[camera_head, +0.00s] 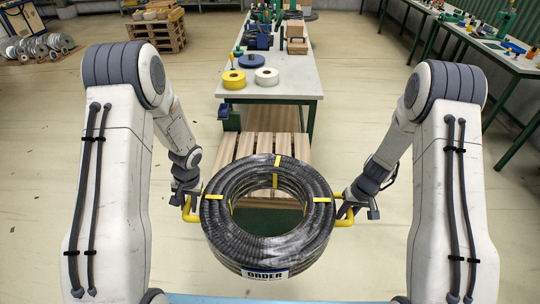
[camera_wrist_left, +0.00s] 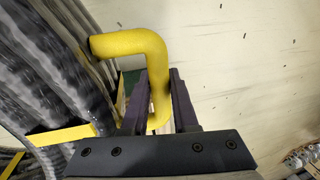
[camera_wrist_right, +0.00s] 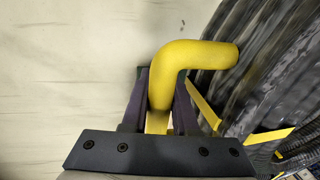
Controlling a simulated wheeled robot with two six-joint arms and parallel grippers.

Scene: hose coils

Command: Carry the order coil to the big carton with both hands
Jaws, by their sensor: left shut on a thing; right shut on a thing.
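The order coil (camera_head: 268,247) is a thick black hose ring with yellow bands and a white label reading ORDER on its front. It is held level between my two arms in the head view. My left gripper (camera_head: 186,203) is shut on the yellow handle at the coil's left side; the handle (camera_wrist_left: 140,45) fills the jaws in the left wrist view. My right gripper (camera_head: 350,208) is shut on the matching yellow handle at the right side; that handle (camera_wrist_right: 190,60) shows in the right wrist view. I cannot make out the big carton in these frames.
A wooden slatted pallet (camera_head: 225,150) lies just beyond the coil. Behind it stands a long table (camera_head: 290,85) with yellow, white and blue rolls. A green-legged bench (camera_head: 500,62) runs along the right. Another pallet stack (camera_head: 160,35) stands at back left.

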